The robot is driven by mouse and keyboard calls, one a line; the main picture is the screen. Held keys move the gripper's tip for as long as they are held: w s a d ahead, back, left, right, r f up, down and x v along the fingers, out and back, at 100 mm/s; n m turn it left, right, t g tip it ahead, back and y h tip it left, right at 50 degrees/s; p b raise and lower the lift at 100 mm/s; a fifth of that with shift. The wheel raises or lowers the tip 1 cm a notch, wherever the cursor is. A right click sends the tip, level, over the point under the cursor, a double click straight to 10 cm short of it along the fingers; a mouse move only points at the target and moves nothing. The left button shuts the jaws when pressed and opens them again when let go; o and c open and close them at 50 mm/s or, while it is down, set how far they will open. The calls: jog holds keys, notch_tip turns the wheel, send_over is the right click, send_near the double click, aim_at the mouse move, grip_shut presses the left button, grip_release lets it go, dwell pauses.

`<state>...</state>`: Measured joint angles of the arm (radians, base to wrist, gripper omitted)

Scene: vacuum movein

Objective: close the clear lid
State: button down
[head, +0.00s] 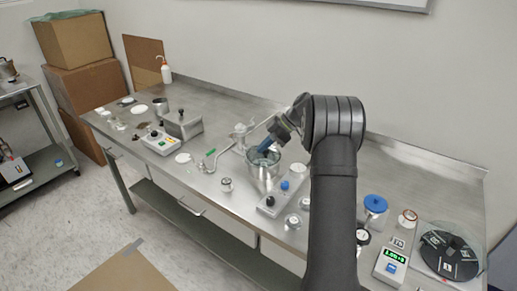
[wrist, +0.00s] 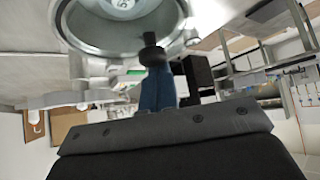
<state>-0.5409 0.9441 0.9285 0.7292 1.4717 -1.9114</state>
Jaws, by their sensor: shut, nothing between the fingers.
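A round metal chamber (head: 262,178) stands on the bench in the head view. A clear, glassy disc or rim, likely the clear lid (head: 253,155), shows at its top; I cannot tell its tilt or whether it sits flush. My gripper (head: 264,149), with blue fingers, points down at the chamber's top. In the wrist view the shut blue fingers of my gripper (wrist: 152,48) reach the near edge of the round chamber opening (wrist: 84,42). A pale round part shows inside. The fingers hold nothing. I cannot tell whether the tips touch the lid or rim.
A blue-lidded jar (head: 375,205), a green-display box (head: 391,264) and a black disc (head: 447,255) are at the right.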

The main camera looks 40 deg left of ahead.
jog(key=shift+w+d, duration=0.1)
jog(key=shift+w, duration=0.6)
jog(key=shift+s+a+r, duration=0.1)
jog(key=shift+s+a, duration=0.15)
jog(key=shift+s, duration=0.1)
jog(key=shift+s+a+r, duration=0.15)
jog(key=shift+s+a, duration=0.15)
jog(key=shift+s, duration=0.35)
jog(key=shift+s+a+r, duration=0.1)
jog(key=shift+s+a, duration=0.2)
jog(key=shift+s, duration=0.3)
jog(key=w+d+r, duration=0.3)
jog(key=w+r, duration=0.2)
jog(key=r, duration=0.2)
jog(key=shift+w+r, duration=0.2)
jog(key=shift+w, duration=0.2)
